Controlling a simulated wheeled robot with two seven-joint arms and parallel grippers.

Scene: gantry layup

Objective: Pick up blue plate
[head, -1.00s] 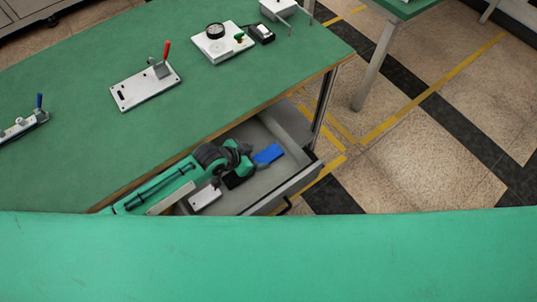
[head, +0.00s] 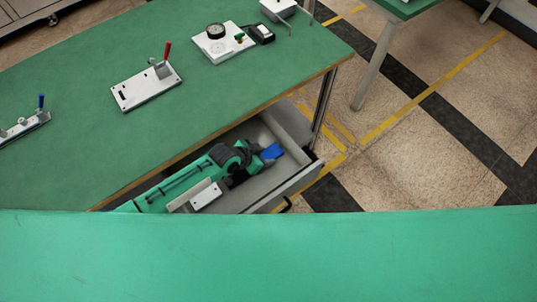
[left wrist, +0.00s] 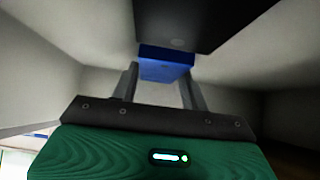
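The blue plate (head: 272,152) lies in the open drawer under the green table, partly covered by my left gripper in the head view. In the left wrist view the blue plate (left wrist: 166,66) is just ahead of the fingertips, roughly centred between them. My left gripper (left wrist: 160,75) is open, with a clear gap between its two fingers. Whether the fingers overlap the plate's near edge is hard to tell. My right gripper is not in view.
The drawer (head: 292,180) has grey walls close around my left arm. A white plate (head: 206,195) lies in it beside my arm. A dark surface (left wrist: 200,18) hangs above the blue plate in the wrist view. Fixtures stand on the table (head: 75,150).

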